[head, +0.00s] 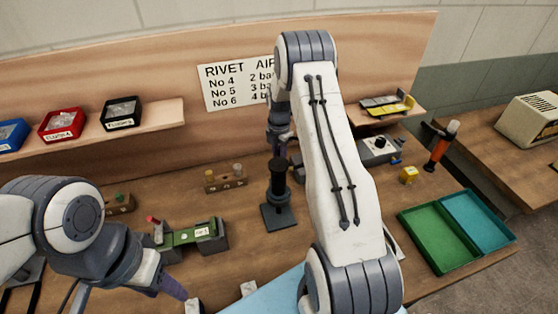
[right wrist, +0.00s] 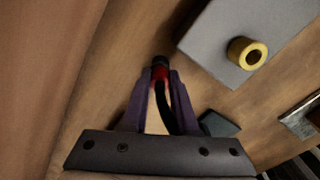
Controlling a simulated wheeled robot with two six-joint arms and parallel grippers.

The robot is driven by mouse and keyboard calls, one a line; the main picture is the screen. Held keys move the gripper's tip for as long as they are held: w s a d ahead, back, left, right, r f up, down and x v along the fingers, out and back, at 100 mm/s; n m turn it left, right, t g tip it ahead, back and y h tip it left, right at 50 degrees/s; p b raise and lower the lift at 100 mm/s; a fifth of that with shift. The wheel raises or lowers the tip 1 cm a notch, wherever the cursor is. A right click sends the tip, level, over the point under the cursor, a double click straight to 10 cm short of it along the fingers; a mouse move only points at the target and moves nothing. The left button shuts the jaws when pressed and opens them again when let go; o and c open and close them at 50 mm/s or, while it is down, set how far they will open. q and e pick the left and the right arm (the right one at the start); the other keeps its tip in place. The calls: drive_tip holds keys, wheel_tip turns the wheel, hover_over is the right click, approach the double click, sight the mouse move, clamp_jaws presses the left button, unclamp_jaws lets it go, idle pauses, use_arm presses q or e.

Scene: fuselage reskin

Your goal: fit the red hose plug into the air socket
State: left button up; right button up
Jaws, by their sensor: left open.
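The red hose plug (right wrist: 161,73), with a black end, sits between the purple fingertips of my right gripper (right wrist: 160,82) in the right wrist view. The fingers are closed on it, and a black hose runs back between them. The air socket, seen as a brass-yellow ring (right wrist: 236,51), is on a grey block up and to the right of the plug, clearly apart from it. In the head view my right gripper (head: 278,142) is small and partly behind my own arm; the plug cannot be made out there. My left gripper (head: 172,287) is open at the lower left.
A black post on a base (head: 278,191) stands mid-bench, near my right arm. A green clamped fixture (head: 185,237) is near my left gripper. A grey box with a black knob (head: 372,151), a yellow block (head: 408,175) and a green tray (head: 437,238) are to the right.

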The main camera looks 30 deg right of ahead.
clamp_jaws()
drive_tip(key=shift+r+p, duration=0.95)
drive_tip(key=shift+r, duration=0.4)
drive_tip(key=shift+r+p, duration=0.95)
drive_tip(key=shift+r, duration=0.45)
drive_tip(key=shift+f, duration=0.1)
